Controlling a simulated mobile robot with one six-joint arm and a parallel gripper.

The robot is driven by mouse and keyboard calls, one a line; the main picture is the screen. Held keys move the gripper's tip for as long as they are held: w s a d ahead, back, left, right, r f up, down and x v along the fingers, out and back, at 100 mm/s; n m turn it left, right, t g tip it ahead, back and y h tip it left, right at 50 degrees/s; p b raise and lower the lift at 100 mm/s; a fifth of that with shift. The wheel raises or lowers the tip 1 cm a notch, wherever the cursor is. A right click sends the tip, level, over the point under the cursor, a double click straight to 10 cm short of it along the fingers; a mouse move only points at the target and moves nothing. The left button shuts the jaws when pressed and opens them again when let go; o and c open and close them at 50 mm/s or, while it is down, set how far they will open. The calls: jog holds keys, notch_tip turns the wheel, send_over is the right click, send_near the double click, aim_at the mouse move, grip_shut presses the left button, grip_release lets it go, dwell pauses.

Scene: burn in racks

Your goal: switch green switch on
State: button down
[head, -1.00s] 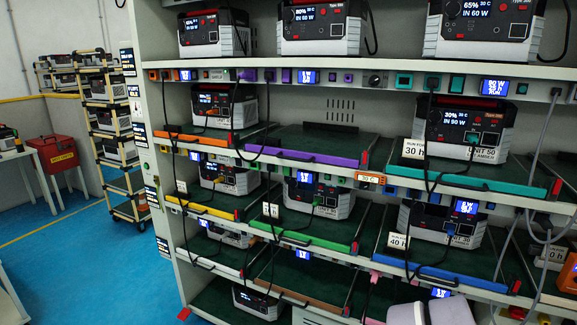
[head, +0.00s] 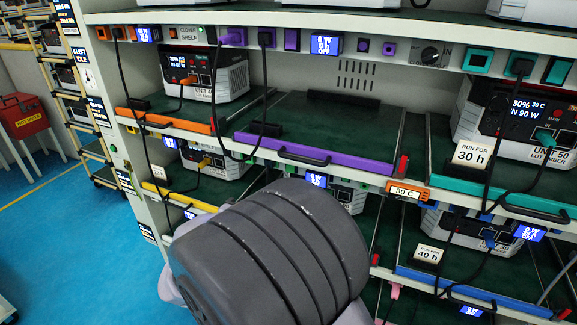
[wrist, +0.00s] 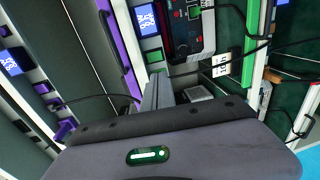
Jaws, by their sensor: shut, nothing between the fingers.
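The green switch (wrist: 154,57) shows in the wrist view on a shelf rail, next to a lit display (wrist: 148,20) that seems to read OFF. My gripper (wrist: 160,80) is shut and empty, with its grey fingertips just below the switch in the picture. I cannot tell whether they touch it. In the head view my dark arm covers the lower middle and hides the fingertips and most of the green row. The green-edged shelf (wrist: 251,45) shows at the right of the wrist view.
A purple-edged shelf (head: 313,155) stands empty above my arm. Units sit on the orange-edged shelf (head: 165,120) and teal-edged shelf (head: 500,193). Black cables hang in front of the rails. Open blue floor (head: 55,240) lies at the left.

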aim_at(290, 171)
jog(key=b+x, duration=0.2)
jog(key=x, duration=1.2)
jog(key=shift+s+d, duration=0.1)
jog(key=shift+d, duration=0.05)
